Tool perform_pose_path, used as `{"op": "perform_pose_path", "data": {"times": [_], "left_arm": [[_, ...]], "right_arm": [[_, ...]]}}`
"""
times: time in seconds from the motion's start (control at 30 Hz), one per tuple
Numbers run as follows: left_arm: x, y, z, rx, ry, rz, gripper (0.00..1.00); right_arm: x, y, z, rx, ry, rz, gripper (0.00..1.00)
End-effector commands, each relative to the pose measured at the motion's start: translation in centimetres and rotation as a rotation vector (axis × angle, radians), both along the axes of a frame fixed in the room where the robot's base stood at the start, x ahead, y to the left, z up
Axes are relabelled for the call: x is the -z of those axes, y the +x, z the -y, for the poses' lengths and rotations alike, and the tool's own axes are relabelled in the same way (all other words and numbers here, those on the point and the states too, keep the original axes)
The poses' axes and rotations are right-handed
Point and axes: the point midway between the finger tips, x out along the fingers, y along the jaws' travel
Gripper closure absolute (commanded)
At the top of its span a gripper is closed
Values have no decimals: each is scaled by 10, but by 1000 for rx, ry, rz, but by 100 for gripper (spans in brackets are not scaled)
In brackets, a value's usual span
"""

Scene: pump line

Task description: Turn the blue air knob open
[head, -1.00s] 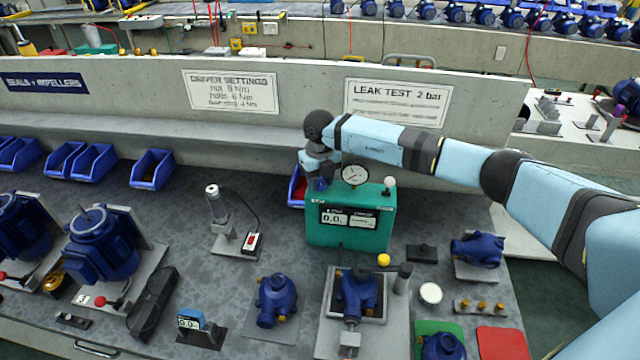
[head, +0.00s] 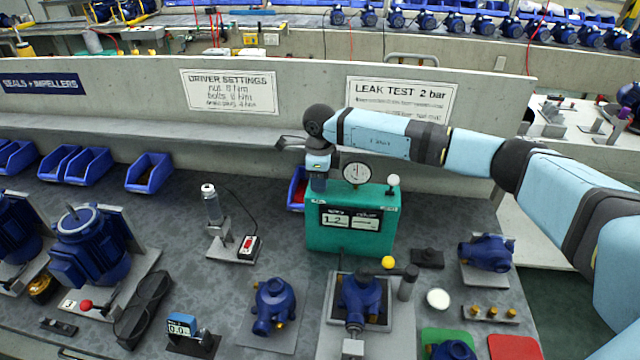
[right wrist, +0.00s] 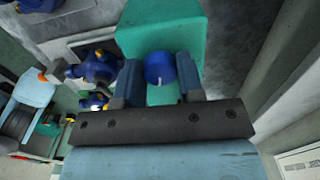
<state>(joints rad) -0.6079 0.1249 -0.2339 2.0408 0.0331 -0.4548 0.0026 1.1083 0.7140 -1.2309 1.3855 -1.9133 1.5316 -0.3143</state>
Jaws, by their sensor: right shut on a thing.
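The blue air knob (right wrist: 158,68) sits on the top of the green leak-test box (head: 348,234). In the right wrist view it stands between the two fingers of my right gripper (right wrist: 159,80), with a light mark on its near side. My right gripper is shut on it. In the head view the right gripper (head: 319,182) points down at the box's left top corner and mostly hides the knob. The dial gauge (head: 356,173) stands beside it, and the box's left display reads about 1.2. My left gripper is not in view.
A white-tipped post (head: 393,181) rises from the box's right top. A red-filled blue bin (head: 297,190) stands close behind its left side. A blue pump (head: 359,297) sits in a fixture in front. A low concrete wall (head: 300,118) runs behind.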

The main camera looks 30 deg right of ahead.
Motion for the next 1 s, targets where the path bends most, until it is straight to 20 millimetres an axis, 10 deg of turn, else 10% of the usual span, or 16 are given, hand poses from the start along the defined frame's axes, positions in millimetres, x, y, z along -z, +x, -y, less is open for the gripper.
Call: {"op": "perform_pose_path", "data": {"times": [1.0], "left_arm": [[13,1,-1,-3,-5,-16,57]], "right_arm": [[-2,0,0,-270,0,4,89]]}}
